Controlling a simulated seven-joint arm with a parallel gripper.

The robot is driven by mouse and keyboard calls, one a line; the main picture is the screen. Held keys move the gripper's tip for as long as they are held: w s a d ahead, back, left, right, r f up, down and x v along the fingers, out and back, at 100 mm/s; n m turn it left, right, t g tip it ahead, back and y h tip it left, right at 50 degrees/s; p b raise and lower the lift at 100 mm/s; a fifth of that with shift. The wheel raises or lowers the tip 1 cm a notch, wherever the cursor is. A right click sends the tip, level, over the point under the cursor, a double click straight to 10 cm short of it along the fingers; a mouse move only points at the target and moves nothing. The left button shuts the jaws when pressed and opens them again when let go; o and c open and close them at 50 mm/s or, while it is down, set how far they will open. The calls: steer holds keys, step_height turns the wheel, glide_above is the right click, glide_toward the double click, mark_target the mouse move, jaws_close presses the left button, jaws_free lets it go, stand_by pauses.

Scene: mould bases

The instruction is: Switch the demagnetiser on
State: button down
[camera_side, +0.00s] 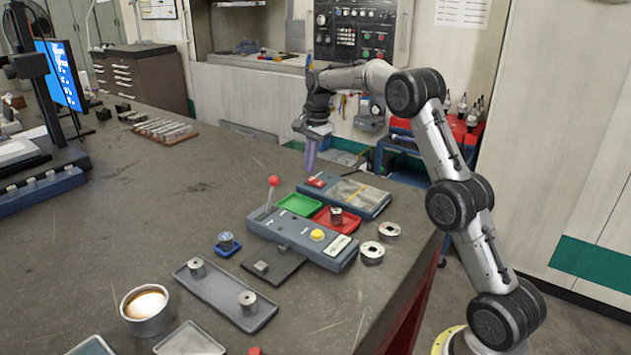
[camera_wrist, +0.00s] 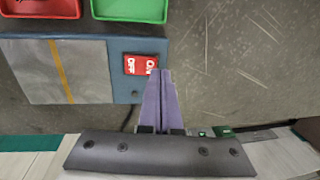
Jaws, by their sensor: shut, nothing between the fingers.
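The demagnetiser (camera_side: 372,202) is a low blue-grey box with a grey top plate and a yellow stripe; it also shows in the wrist view (camera_wrist: 95,70). Its red rocker switch (camera_wrist: 138,64), marked ON and OFF, sits at one end of the box; it shows small in the side view (camera_side: 315,182). I cannot tell which way the rocker is tipped. My gripper (camera_side: 309,170) is shut and empty, its purple fingers pointing down near the switch. In the wrist view, the fingertips (camera_wrist: 160,73) lie by the switch's lower right corner, at the ON side. Contact cannot be told.
A green tray (camera_side: 300,204) and a red tray (camera_side: 335,219) lie beside the demagnetiser. A grey unit (camera_side: 300,240) with a red-knobbed lever (camera_side: 273,181) and yellow button stands in front. Metal rings (camera_side: 388,230) lie to the right.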

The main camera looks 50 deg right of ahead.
steer(key=shift+f, duration=1.1)
stand_by(0.4)
steer(key=shift+r, duration=3.6)
